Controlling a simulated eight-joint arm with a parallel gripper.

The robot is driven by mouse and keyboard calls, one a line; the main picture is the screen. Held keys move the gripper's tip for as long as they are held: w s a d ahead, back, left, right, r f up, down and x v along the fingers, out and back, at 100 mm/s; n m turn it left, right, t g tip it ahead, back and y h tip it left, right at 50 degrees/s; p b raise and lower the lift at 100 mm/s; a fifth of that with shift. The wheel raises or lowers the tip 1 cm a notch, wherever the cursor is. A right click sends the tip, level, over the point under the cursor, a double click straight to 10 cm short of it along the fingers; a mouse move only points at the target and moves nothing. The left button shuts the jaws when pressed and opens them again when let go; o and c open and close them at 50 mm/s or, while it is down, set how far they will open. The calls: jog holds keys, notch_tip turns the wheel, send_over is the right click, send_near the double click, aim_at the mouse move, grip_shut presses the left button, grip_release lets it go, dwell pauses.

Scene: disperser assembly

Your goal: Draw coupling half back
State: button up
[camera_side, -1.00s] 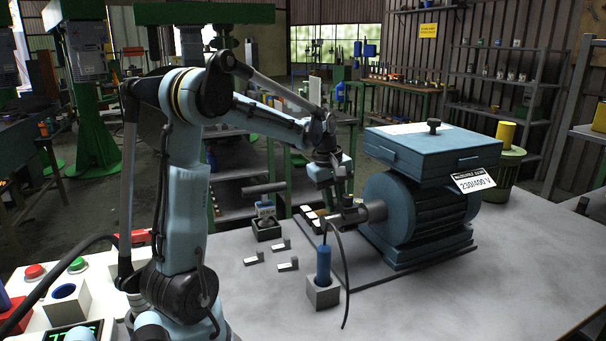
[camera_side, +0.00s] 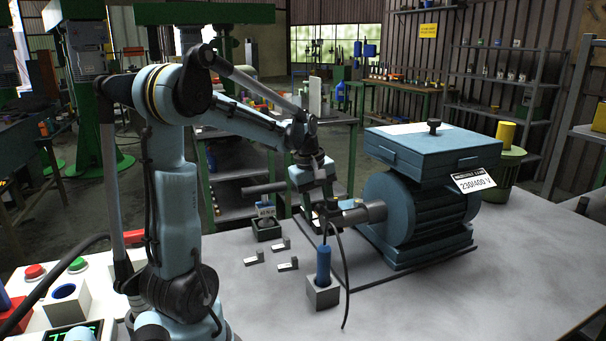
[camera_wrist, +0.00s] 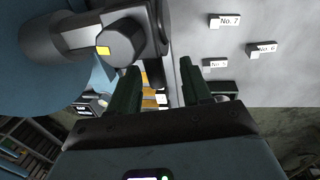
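The blue motor (camera_side: 415,215) stands at the right with its grey shaft (camera_side: 374,211) pointing left. A dark coupling part (camera_side: 346,214) sits at the shaft's end. In the wrist view, a dark hub with a yellow patch (camera_wrist: 108,45) is at upper left. My gripper (camera_side: 320,205) is just left of and above the shaft end in the side view, partly overlapping it. In the wrist view, the gripper's dark green fingers (camera_wrist: 158,88) are apart, with only background visible between them. The left finger is close beside the hub; contact cannot be told.
A blue-handled tool (camera_side: 323,262) stands in a grey block (camera_side: 322,294) in front, with a black cable beside it. Small numbered tags (camera_side: 288,264) lie on the bench to the left. A small dark box (camera_side: 266,232) stands behind them. The bench's front right is clear.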

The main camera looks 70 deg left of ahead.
jog(key=shift+r, duration=0.15)
notch_tip(320, 180, up, 12)
jog(key=s, duration=0.2)
jog(key=shift+s+f, duration=0.15)
jog(key=shift+f, duration=0.05)
dwell(0.3)
jog(key=d+f+m+t, duration=0.2)
jog(key=d+f+m, duration=0.3)
jog(key=d+m, duration=0.4)
jog(key=d+f+m+t, duration=0.3)
jog(key=d+f+m, duration=0.2)
jog(key=d+m, duration=0.4)
jog(key=d, duration=0.5)
jog(key=shift+d+f, duration=0.4)
jog(key=shift+s, duration=0.1)
